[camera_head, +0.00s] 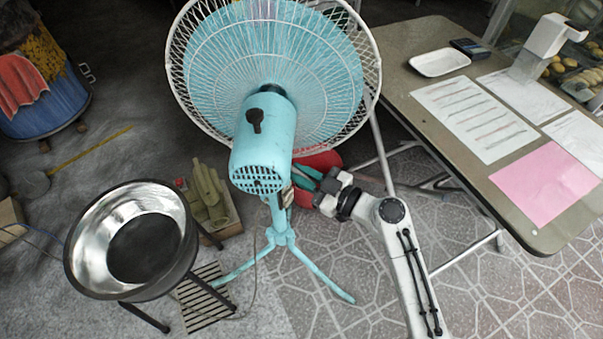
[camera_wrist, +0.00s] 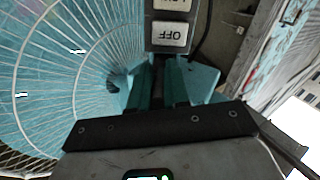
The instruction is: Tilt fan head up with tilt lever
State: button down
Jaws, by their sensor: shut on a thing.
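The fan in the head view has a turquoise motor housing (camera_head: 264,150), round guard and tripod stand. Its head faces away from me, and a black knob (camera_head: 255,118) stands on the housing. My gripper (camera_head: 303,178) reaches in from the right at the neck, just below the housing. In the wrist view its teal fingers (camera_wrist: 160,82) are close together around a narrow dark piece, which seems to be the tilt lever (camera_wrist: 158,78); its shape is mostly hidden. A switch box with an OFF button (camera_wrist: 169,35) is just beyond the fingertips. The guard (camera_wrist: 45,90) fills the left side.
A table (camera_head: 440,95) with papers, a tray and a dispenser stands at the right. A metal bowl (camera_head: 80,262) on legs stands at the left front. A blue barrel (camera_head: 50,108) is at the back left. Tiled floor (camera_head: 320,310) is open in front of the fan.

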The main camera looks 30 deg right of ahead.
jog(key=shift+f+b, duration=0.2)
jog(key=shift+b, duration=0.65)
jog(key=shift+w+f+b, duration=0.1)
jog(key=shift+f+b, duration=0.05)
jog(key=shift+b, duration=0.45)
jog(key=shift+a+f+t+b, duration=0.15)
jog(key=shift+t+b, duration=0.15)
jog(key=shift+b, duration=0.8)
jog(key=shift+y+b, duration=0.3)
jog(key=shift+b, duration=0.55)
jog(key=shift+r+t, duration=0.25)
jog(key=shift+t, duration=0.05)
jog(key=c, duration=1.1)
grip_release()
jog(key=shift+f, duration=0.15)
jog(key=b+v, duration=0.1)
jog(key=v, duration=0.9)
jog(key=shift+s+d, duration=0.25)
jog(key=shift+s, duration=0.1)
jog(key=shift+c, duration=0.2)
